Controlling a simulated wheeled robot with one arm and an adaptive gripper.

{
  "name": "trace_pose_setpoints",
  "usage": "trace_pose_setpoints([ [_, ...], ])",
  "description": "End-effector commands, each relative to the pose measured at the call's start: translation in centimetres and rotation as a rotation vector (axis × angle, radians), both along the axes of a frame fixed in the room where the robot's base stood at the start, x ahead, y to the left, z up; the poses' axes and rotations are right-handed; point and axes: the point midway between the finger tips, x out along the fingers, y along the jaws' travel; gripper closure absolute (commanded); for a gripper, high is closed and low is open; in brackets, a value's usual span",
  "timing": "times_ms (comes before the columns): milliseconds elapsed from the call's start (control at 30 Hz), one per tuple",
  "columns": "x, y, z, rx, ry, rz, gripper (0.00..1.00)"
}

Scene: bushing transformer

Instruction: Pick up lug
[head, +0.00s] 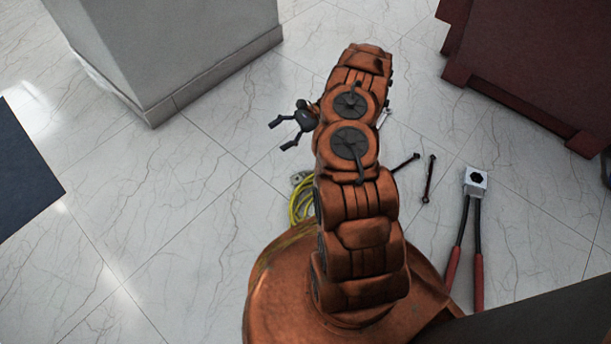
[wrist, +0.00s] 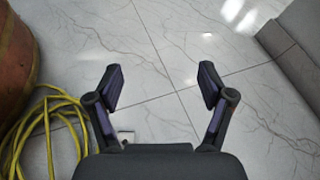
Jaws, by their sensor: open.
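My gripper (head: 280,135) is open and empty, held out to the left of my arm above the tiled floor in the head view. In the wrist view my gripper (wrist: 161,86) shows both fingers apart with only floor tiles between them. A small pale metal piece (head: 301,177) lies by the yellow cable, below the gripper in the head view; it may be the lug, but it is too small to be sure. In the wrist view a small pale piece (wrist: 126,136) shows just inside the left finger's base, partly hidden by the gripper body.
A coiled yellow cable (head: 299,203) lies beside my base. Dark bolts (head: 429,180) and a red-handled tool (head: 475,182) lie to the right. A grey block (head: 170,50) stands at upper left and a dark red cabinet (head: 530,70) at upper right. Floor at left is clear.

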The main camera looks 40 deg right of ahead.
Motion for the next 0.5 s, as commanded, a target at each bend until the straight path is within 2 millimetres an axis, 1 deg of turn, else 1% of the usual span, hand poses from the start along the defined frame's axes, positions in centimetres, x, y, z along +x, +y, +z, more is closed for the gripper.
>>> trace_pose_setpoints([
  [33,-0.5,-1.3,-2.1,0.007,0.021,-0.038,0.19],
  [167,-1.7,-4.2,-6.2,0.02,0.059,-0.125,0.19],
  [200,-2.2,-5.0,-7.5,0.026,0.073,-0.151,0.19],
  [400,-5.2,-8.9,-13.4,0.039,0.132,-0.27,0.19],
  [500,-6.8,-10.4,-15.7,0.04,0.155,-0.316,0.19],
])
